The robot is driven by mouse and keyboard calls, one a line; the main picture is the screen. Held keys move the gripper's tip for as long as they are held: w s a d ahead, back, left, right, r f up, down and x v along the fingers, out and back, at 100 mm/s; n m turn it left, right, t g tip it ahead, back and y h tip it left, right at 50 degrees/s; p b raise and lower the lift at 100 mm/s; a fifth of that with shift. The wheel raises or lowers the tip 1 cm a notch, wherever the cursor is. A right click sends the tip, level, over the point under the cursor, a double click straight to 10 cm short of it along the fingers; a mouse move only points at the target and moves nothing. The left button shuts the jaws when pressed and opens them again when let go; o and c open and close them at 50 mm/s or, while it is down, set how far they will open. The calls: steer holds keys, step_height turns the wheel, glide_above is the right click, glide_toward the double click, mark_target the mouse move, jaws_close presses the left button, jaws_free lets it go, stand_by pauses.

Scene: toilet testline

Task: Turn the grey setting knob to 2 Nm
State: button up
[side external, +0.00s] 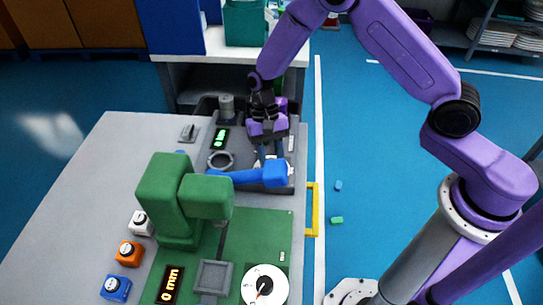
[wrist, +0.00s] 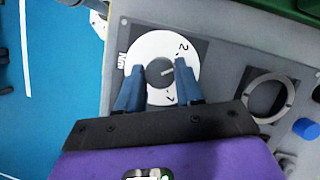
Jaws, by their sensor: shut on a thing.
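The grey setting knob (wrist: 159,72) sits at the centre of a white round dial (wrist: 150,48) marked with a 2, a 1 and Nm. Its light pointer line points right, between the 2 at the upper right and the 1 below. My gripper (wrist: 160,67) has its two blue-grey fingers on either side of the knob, shut on it. In the side view my gripper (side external: 271,150) reaches down to the grey panel (side external: 246,180), and hides the knob and most of the dial. A small green-lit display (side external: 220,138) stands left of it; its digits are too small to read.
A grey ring (side external: 220,161) lies beside the gripper; it also shows in the wrist view (wrist: 270,98). Clear table lies at left.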

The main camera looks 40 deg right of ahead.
steer(key=shift+a+n+h, duration=0.1)
steer(key=shift+n+h, duration=0.8)
steer(key=shift+n, duration=1.3)
steer(key=o, duration=1)
steer(key=v, duration=1.7)
steer(key=shift+w+r, duration=0.15)
steer(key=shift+w, duration=0.15)
steer(key=shift+s, duration=0.1)
